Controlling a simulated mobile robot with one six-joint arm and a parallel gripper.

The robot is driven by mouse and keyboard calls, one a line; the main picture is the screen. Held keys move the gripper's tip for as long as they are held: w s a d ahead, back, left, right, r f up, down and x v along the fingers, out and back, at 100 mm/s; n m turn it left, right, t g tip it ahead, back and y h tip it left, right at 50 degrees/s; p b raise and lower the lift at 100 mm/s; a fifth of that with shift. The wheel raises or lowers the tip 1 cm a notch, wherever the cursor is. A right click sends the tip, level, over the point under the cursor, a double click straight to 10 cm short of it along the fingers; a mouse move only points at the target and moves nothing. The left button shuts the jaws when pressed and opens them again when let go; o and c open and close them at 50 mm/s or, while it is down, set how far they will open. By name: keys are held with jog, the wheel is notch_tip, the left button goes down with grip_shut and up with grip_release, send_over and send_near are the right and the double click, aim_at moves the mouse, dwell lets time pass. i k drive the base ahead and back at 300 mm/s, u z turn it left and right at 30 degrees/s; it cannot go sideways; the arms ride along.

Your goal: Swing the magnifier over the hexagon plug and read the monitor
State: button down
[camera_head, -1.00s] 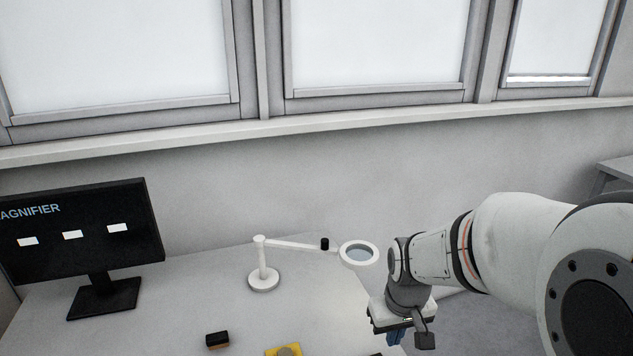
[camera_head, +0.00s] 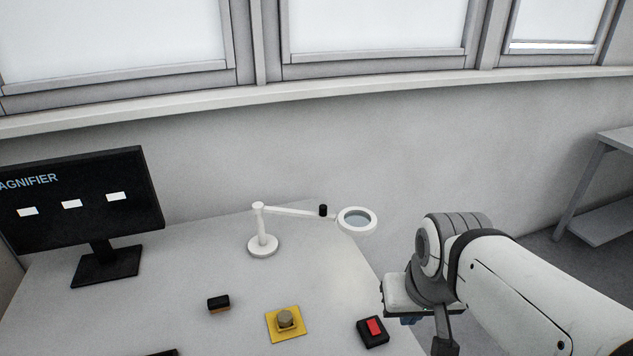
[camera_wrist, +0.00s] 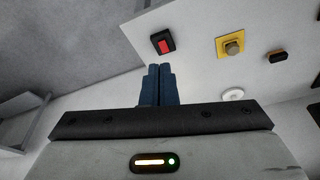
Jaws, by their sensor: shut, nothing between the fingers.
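The magnifier (camera_head: 357,221) is a white ring lens on a jointed arm with a black knob (camera_head: 323,210), on a round white base (camera_head: 262,246). Its lens hangs near the table's right edge, behind the plugs in the head view. A yellow square plate carries a grey-beige plug (camera_head: 285,319), also in the wrist view (camera_wrist: 232,46); whether it is hexagonal is unclear. The monitor (camera_head: 82,203) reads "AGNIFIER", cut off at left, above three blank white boxes. My gripper (camera_wrist: 159,67) is shut and empty, off the table's right edge; its fingers are mostly hidden in the head view.
A black block with a red top (camera_head: 374,330) sits at the table's right edge, near my gripper. A small black block with a brown lower part (camera_head: 218,304) lies left of the yellow plate. A grey side table (camera_head: 610,190) stands at far right. A windowed wall runs behind.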

aim_at(258, 208)
jog(key=u, duration=1.55)
jog(key=k, duration=0.8)
jog(key=z, duration=0.9)
jog(key=i, duration=1)
jog(key=z, duration=0.05)
